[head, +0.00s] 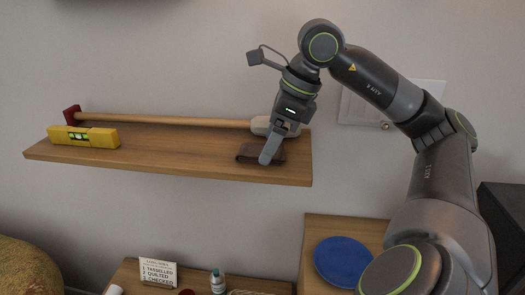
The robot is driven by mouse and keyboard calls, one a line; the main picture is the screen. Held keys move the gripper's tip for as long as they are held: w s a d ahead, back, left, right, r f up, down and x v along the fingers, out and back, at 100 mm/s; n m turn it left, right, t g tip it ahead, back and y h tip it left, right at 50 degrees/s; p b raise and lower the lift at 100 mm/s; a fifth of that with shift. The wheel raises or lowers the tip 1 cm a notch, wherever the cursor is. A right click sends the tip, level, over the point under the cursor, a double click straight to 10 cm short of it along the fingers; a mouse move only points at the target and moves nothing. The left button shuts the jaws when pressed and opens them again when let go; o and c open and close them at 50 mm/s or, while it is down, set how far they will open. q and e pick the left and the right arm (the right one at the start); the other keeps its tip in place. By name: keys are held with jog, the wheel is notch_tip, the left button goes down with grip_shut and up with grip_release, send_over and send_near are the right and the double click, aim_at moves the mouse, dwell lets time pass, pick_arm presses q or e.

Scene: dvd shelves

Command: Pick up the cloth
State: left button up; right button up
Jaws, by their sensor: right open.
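A small dark brown folded thing (248,153), which may be the cloth, lies near the front edge at the right end of the wooden shelf (180,158). My right gripper (270,154) points down over it and is open. One finger crosses in front of the brown thing and hides part of it. I cannot tell whether the finger touches it. The other finger is mostly hidden. My left gripper is not in view.
On the shelf are a yellow spirit level (83,137) and a long wooden-handled mallet (165,120) along the back. Below are a small sign (158,271), a bottle (217,281) and a blue plate (343,262). The shelf's middle front is clear.

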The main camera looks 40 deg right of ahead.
jog(key=shift+w+a+f, duration=0.15)
jog(key=shift+w+f, duration=0.15)
jog(key=shift+f, duration=0.3)
jog(key=c, duration=1.1)
notch_tip(320, 180, up, 10)
jog(key=p, duration=0.3)
jog(key=shift+s+r, duration=0.1)
